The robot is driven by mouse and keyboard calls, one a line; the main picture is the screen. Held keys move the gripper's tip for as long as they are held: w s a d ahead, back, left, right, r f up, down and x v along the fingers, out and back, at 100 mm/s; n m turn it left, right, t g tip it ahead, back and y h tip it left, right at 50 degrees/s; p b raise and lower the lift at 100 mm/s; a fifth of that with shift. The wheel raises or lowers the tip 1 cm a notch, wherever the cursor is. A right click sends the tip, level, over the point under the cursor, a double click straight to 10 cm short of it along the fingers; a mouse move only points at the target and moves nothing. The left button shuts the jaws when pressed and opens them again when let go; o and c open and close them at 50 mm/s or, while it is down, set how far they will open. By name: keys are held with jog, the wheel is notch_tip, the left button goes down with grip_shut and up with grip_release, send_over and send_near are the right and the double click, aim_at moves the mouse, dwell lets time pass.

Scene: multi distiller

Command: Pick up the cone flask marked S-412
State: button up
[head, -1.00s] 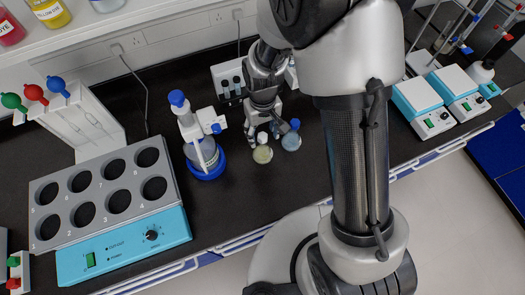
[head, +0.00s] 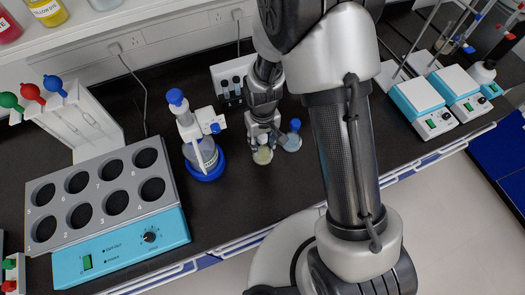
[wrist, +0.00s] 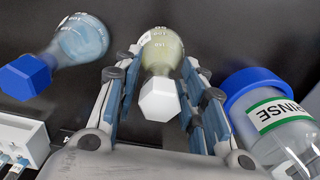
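A cone flask with a white cap and pale yellow liquid (wrist: 162,47) stands on the dark bench. It also shows in the head view (head: 263,156), partly covered by my gripper. My gripper (wrist: 160,60) is open, with one finger on each side of this flask's neck and cap; gaps show beside the cap. A second cone flask with a blue cap and pale blue liquid (wrist: 82,42) stands to its left in the wrist view, and to its right in the head view (head: 292,140). I cannot read the mark S-412 on either flask.
A bottle with a blue base and dispenser top (head: 205,160) is left of my gripper in the head view. A small vial rack (head: 230,85) stands behind.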

grip_shut()
dwell(0.6)
